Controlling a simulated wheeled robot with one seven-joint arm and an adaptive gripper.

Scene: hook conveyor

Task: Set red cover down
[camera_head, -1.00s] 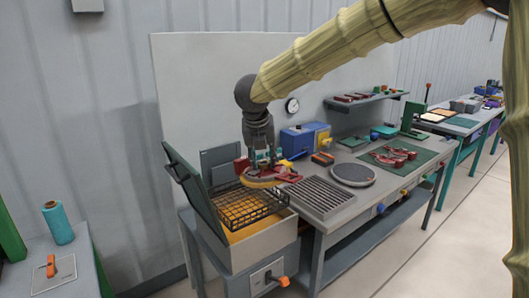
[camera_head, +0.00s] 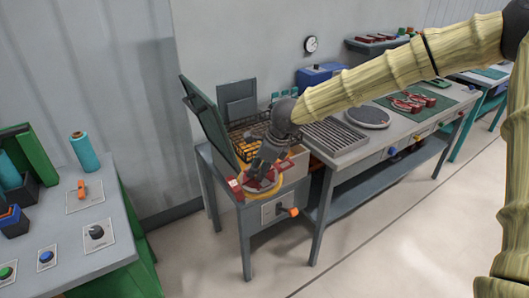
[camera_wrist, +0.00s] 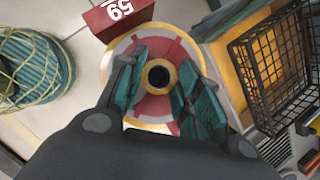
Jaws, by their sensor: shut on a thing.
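The red cover (camera_wrist: 145,55) is a round disc with red segments, a yellow rim, a yellow inner ring and a dark centre. A red block marked 59 (camera_wrist: 118,14) sits at its edge; I cannot tell whether they are joined. My gripper (camera_wrist: 158,85) is shut on the cover's middle, with teal fingers on both sides of the ring. In the head view my gripper (camera_head: 260,172) points down and holds the cover (camera_head: 265,188) in front of the bin unit, above its front panel. The fingertips are partly hidden there.
A black wire basket (camera_wrist: 280,70) sits over the yellow-lined bin, with a raised green lid (camera_head: 212,115) beside it. The front panel has an orange-handled switch (camera_head: 290,212). A left table (camera_head: 85,235) carries a teal spool (camera_head: 85,152). A woven basket (camera_wrist: 30,70) stands on the floor.

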